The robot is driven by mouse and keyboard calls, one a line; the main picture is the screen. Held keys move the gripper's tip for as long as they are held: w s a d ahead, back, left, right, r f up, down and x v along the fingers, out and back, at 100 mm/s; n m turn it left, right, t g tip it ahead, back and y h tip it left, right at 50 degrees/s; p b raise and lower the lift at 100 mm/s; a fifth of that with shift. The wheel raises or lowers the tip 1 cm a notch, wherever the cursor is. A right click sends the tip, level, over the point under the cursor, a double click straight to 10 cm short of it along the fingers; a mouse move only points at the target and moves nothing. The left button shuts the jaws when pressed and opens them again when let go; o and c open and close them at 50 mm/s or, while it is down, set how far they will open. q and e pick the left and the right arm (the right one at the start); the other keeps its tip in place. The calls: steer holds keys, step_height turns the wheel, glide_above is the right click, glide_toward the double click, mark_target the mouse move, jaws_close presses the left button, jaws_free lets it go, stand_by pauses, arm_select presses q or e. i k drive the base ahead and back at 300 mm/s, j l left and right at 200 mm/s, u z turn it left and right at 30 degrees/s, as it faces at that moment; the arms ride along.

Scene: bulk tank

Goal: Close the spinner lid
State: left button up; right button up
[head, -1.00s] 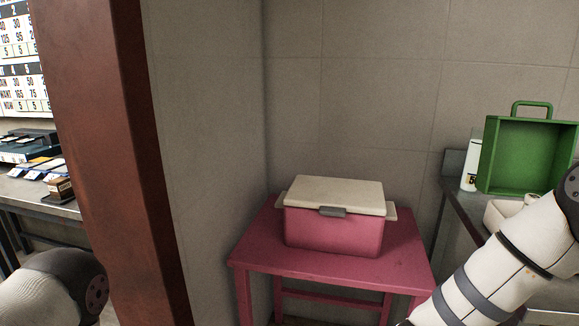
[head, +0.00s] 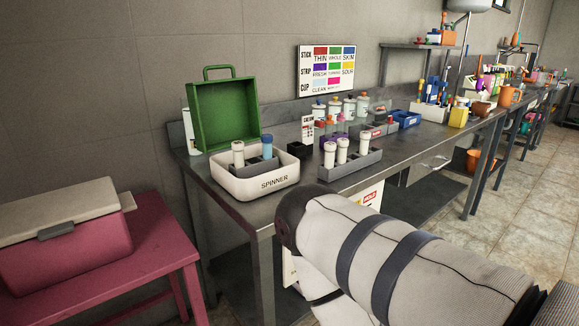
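The spinner (head: 262,184) is a white box labelled SPINNER near the front left end of the steel counter. Its green lid (head: 224,113) stands open and upright at the back, with a handle on its top edge. Two tubes stand in the spinner, one white-capped (head: 238,152) and one blue-capped (head: 267,147). My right arm comes in from the lower right, in front of the counter and below the spinner, clear of the lid. Neither gripper's fingers show.
A grey rack (head: 350,163) with several white-capped tubes stands right of the spinner. Several bottles and a blue box (head: 405,119) are farther along the steel counter (head: 232,208). A pink cooler (head: 65,242) sits on a pink table (head: 150,244) at left. Floor at right is clear.

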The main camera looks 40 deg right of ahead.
mark_target(226, 111)
steer(key=z, duration=0.9)
